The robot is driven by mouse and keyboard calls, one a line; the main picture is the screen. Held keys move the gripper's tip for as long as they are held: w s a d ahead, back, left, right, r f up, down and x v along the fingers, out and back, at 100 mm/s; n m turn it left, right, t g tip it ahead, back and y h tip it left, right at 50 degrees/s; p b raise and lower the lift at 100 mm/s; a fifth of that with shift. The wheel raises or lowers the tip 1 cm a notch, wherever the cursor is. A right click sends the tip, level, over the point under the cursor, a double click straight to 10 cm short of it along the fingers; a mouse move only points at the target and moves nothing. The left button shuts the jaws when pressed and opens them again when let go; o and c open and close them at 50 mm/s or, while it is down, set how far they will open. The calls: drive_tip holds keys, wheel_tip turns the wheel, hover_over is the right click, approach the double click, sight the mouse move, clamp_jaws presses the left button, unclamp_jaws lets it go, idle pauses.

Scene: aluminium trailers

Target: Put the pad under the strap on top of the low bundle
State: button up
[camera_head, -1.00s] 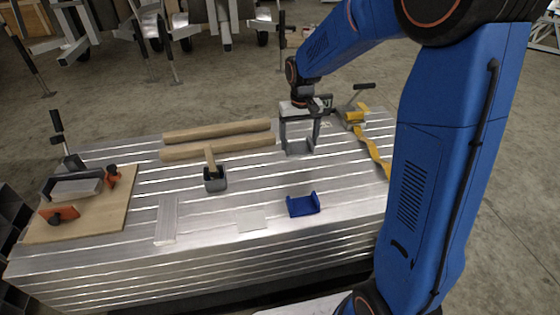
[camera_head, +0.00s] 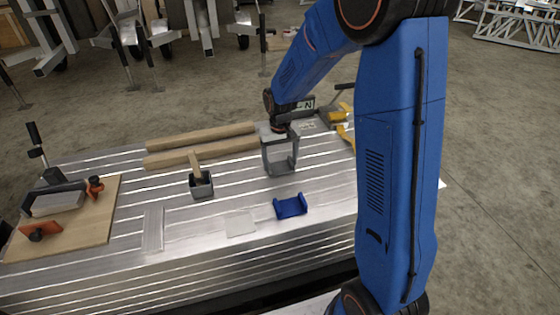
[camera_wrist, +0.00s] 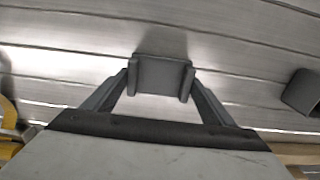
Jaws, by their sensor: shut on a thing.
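My gripper (camera_head: 280,163) hangs over the right half of a broad stack of aluminium planks (camera_head: 130,268), probably the low bundle. Its fingers are shut on a grey pad with raised ends, which shows between the fingertips in the wrist view (camera_wrist: 162,75). The pad appears slightly above the top; the exact gap is unclear. A yellow strap (camera_head: 347,137) with a ratchet lies on the stack to the right of the gripper. My arm hides most of the strap. A blue pad of similar shape (camera_head: 290,206) lies on the top nearer the front.
Two wooden bars (camera_head: 205,143) lie along the back. A grey cup holding a wooden handle (camera_head: 201,187) stands left of the gripper; a dark block shows right in the wrist view (camera_wrist: 302,93). A board with clamps (camera_head: 80,225) lies far left.

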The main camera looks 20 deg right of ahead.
sight(280, 167)
drive_tip(key=shift+f, duration=0.15)
drive_tip(key=o, duration=1.1)
wheel_tip(280, 167, up, 11)
drive_tip(key=s+d+r+t, duration=0.1)
drive_tip(key=s+d+r, duration=0.2)
drive_tip(key=s+r, duration=0.55)
drive_tip(key=shift+s+d+r+t, duration=0.35)
drive_tip(key=shift+s+d+t, duration=0.35)
drive_tip(key=shift+s, duration=3.35)
drive_tip(key=shift+s+d+r+t, duration=0.35)
drive_tip(key=shift+s+d+t, duration=0.25)
drive_tip(key=shift+s, duration=3.5)
drive_tip(key=shift+s+d+r+t, duration=0.35)
drive_tip(key=shift+s+d+t, duration=0.35)
drive_tip(key=shift+s, duration=3.35)
